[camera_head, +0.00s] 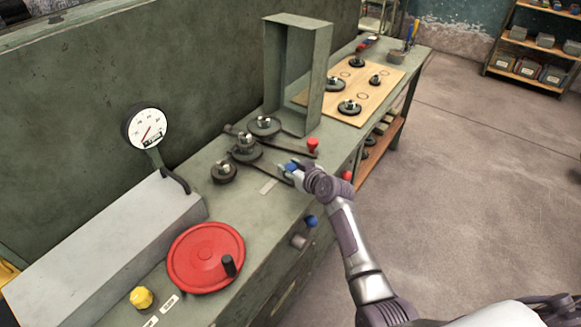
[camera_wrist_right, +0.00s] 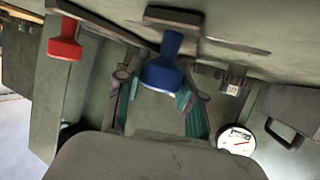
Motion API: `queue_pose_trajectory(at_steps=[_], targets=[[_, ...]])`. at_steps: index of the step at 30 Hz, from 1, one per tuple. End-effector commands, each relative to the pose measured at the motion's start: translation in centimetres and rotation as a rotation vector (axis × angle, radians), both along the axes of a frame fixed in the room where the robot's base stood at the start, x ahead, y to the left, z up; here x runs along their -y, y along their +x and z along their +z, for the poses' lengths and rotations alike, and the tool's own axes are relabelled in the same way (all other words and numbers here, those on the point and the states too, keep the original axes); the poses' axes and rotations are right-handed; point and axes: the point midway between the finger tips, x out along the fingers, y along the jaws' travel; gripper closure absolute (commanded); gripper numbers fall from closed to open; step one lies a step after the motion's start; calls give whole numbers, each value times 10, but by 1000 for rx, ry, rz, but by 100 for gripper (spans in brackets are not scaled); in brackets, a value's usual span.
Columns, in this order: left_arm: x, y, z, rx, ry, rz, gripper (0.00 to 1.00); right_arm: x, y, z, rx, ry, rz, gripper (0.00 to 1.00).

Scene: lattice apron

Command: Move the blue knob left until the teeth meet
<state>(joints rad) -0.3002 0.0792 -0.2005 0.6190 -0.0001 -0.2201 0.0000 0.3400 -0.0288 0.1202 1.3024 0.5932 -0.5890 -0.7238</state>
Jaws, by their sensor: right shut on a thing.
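The blue knob (camera_head: 291,168) is at the front edge of the machine bench, mostly covered by my right gripper (camera_head: 287,172). In the right wrist view the blue knob (camera_wrist_right: 163,72) hangs from a dark lever end, between the teal-tipped fingers of my right gripper (camera_wrist_right: 160,94), which is shut on it. Dark gears stand left of it: a front gear (camera_head: 223,173), a middle gear (camera_head: 246,151) and a back gear (camera_head: 264,126). Whether their teeth touch is too small to tell. My left gripper is not in view.
A red knob (camera_head: 313,145) on another lever stands just behind the blue one; it also shows in the wrist view (camera_wrist_right: 65,46). A second blue knob (camera_head: 311,221) is on the bench front. A red handwheel (camera_head: 206,257) and dial gauge (camera_head: 147,128) are at left.

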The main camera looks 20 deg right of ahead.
Motion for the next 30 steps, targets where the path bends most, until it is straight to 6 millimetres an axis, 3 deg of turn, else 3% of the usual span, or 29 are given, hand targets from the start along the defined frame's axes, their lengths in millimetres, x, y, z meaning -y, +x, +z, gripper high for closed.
queue_pose_trajectory(at_steps=[5,10,17,18,22,30], targets=[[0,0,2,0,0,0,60,-2,-2,0,-1,-1,0,100],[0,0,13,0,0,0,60,-17,-14,1,-3,-3,3,100],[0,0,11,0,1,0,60,-19,-14,-1,-1,1,1,100],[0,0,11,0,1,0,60,-19,-14,-1,-1,1,1,61],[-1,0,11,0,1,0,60,-18,-14,-1,-1,0,2,39],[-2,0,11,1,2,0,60,-18,-14,0,0,0,1,37]])
